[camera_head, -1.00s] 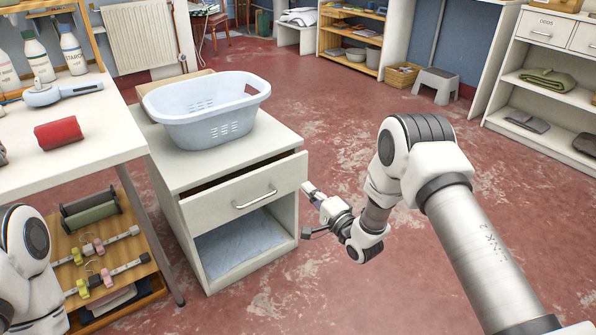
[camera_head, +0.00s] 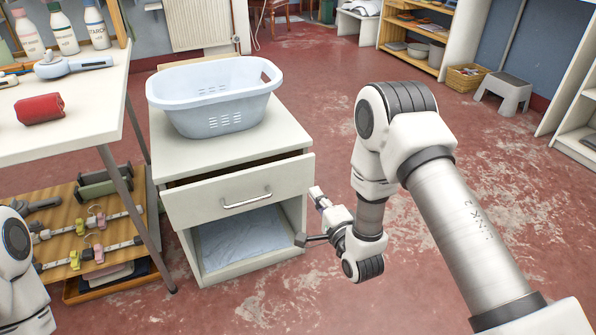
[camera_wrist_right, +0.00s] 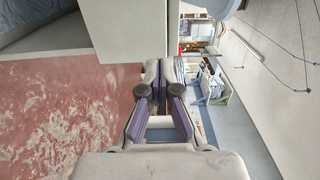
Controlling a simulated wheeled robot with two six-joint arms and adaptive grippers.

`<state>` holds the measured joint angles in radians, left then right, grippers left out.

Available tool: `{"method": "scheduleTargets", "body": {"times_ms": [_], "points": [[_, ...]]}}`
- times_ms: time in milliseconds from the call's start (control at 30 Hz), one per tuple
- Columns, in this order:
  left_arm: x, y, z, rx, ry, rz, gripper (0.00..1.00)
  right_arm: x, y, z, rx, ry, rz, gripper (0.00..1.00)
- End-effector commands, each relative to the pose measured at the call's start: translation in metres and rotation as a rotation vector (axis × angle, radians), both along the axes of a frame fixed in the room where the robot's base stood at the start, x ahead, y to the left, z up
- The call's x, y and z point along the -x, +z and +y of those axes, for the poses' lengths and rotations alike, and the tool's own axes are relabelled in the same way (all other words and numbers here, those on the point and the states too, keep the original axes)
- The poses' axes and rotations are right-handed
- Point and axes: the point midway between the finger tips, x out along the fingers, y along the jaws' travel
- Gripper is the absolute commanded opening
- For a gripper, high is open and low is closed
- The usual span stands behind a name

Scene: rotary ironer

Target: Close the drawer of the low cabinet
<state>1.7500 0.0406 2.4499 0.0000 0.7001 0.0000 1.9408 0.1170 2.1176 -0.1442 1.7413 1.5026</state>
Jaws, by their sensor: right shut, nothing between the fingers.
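The low white cabinet (camera_head: 179,228) stands left of centre in the head view. Its drawer (camera_head: 192,200) is partly open, with a dark gap above the front and a bar handle (camera_head: 246,201) on it. My right gripper (camera_head: 316,194) is shut and empty, close beside the right end of the drawer front. I cannot tell whether it touches. In the wrist view its fingertips (camera_wrist_right: 164,68) are together, near a pale cabinet panel (camera_wrist_right: 125,30). Only a link of my left arm shows at the lower left; its gripper is out of view.
A pale blue laundry basket (camera_head: 215,95) sits on the cabinet top. A white table (camera_head: 95,115) with a red roll (camera_head: 40,109) stands at left, above a wooden shelf (camera_head: 68,245). A grey step stool (camera_head: 504,92) is far right. Red floor right of the cabinet is clear.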

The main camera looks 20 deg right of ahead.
Motion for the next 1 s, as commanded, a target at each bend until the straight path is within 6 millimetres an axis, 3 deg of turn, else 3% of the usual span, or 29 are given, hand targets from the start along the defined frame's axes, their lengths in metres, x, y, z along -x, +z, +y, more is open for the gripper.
{"method": "scheduleTargets", "body": {"times_ms": [300, 500, 1000], "points": [[0.000, -0.028, 0.000, 0.000, -0.001, 0.000, 0.45, -0.071, -0.003, 0.003, 0.000, 0.001, -0.006, 0.00], [0.000, -0.042, 0.000, 0.000, -0.001, 0.000, 0.45, -0.104, -0.003, 0.004, 0.000, 0.001, -0.004, 0.00], [0.000, -0.042, 0.000, 0.000, -0.001, 0.000, 0.45, -0.114, 0.000, 0.004, -0.001, 0.001, -0.001, 0.00]]}}
